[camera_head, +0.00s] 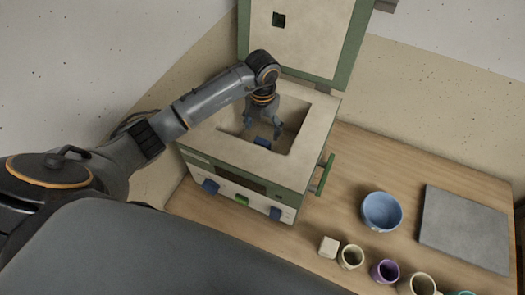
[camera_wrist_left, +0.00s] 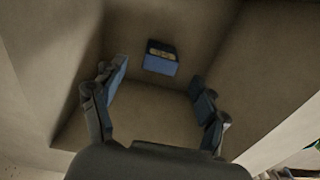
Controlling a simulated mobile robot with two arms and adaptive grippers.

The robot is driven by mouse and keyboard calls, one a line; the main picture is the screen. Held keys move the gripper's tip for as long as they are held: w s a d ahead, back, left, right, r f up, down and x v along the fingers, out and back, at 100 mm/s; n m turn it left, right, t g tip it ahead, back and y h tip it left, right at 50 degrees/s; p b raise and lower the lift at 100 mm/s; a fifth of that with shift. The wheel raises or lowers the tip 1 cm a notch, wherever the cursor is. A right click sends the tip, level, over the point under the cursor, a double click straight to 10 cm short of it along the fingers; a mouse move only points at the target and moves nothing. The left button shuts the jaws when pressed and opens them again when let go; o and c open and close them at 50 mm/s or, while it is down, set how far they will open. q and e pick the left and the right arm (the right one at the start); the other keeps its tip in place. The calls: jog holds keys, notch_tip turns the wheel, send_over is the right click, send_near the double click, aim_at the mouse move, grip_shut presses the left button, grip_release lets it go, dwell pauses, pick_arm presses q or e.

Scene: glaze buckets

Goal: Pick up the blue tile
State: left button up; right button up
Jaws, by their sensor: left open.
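The blue tile (camera_head: 262,142) lies inside the open kiln-like box (camera_head: 230,157), low in its cavity. In the left wrist view the tile (camera_wrist_left: 160,58) shows a blue face and a tan patch on its upper part, near a cavity wall. My left gripper (camera_head: 263,138) reaches down into the cavity from above. In the left wrist view its two fingers (camera_wrist_left: 158,92) are spread apart with nothing between them, and the tile is beyond them, apart from both. My right gripper is not in view.
The box's lid (camera_head: 310,35) stands raised at the back. The cavity walls are close around my left gripper. On the table to the right are a blue bowl (camera_head: 381,212), a grey slab (camera_head: 464,228), a small cream block (camera_head: 329,247) and several cups (camera_head: 385,271).

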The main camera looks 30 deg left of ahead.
aim_at(262, 142)
pick_arm(q)
jog(key=shift+s+d+f+b, duration=0.15)
jog(key=shift+f+b, duration=0.1)
jog(key=shift+f, duration=0.2)
jog(key=shift+s+a+f+b, duration=0.1)
jog(key=shift+f+b, duration=0.1)
jog(key=shift+f, duration=0.25)
notch_tip(262, 142, down, 3)
jog(key=shift+s+d+f+b, duration=0.1)
jog(key=shift+f+b, duration=0.05)
jog(key=shift+b, duration=1)
jog(key=shift+c, duration=0.2)
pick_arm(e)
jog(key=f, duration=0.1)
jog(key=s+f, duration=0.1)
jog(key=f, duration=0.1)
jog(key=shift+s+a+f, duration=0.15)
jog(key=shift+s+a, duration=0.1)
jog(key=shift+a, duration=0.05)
pick_arm(q)
jog(key=c, duration=1.3)
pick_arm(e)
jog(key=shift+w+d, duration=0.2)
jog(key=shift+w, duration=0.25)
